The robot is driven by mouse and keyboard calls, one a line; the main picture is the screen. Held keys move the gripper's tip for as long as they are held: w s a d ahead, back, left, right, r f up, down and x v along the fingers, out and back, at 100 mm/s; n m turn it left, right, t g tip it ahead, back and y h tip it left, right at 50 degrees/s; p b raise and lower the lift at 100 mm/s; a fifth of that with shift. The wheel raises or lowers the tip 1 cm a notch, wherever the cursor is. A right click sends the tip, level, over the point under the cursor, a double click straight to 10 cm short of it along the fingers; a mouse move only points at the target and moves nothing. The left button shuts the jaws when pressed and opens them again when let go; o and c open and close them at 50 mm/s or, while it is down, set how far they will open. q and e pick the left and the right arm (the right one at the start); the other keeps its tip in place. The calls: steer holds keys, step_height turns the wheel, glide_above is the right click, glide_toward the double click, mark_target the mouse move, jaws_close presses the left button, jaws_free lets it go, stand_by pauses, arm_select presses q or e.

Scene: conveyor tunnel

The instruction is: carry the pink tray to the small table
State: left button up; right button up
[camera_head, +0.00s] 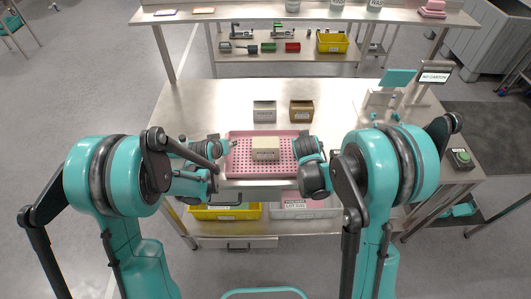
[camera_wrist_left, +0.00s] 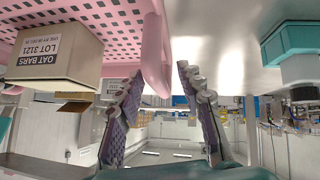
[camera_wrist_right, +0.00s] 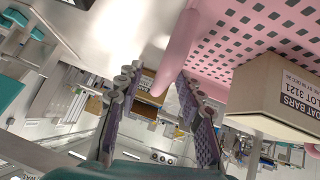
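The pink tray (camera_head: 238,166), with a perforated floor, lies on the steel table with a cream box (camera_head: 265,149) inside. The box's label reads OAT BARS in the left wrist view (camera_wrist_left: 58,52). My left gripper (camera_head: 228,146) is at the tray's left side; in the left wrist view (camera_wrist_left: 160,74) its fingers stand apart on either side of the tray's rim (camera_wrist_left: 154,48). My right gripper (camera_head: 303,148) is at the right side; in the right wrist view (camera_wrist_right: 158,78) its fingers are spread around the rim (camera_wrist_right: 177,52). Contact is unclear. I cannot identify the small table.
The steel table (camera_head: 205,100) also holds a grey box (camera_head: 264,111) and a brown box (camera_head: 301,111) behind the tray. A sign stand (camera_head: 435,76) and a green button box (camera_head: 460,158) are at the right. A yellow bin (camera_head: 225,212) is on the shelf below.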

arm_select(q)
jaws_close()
arm_select(e)
jaws_close()
arm_select(q)
steer(key=shift+r, duration=0.1)
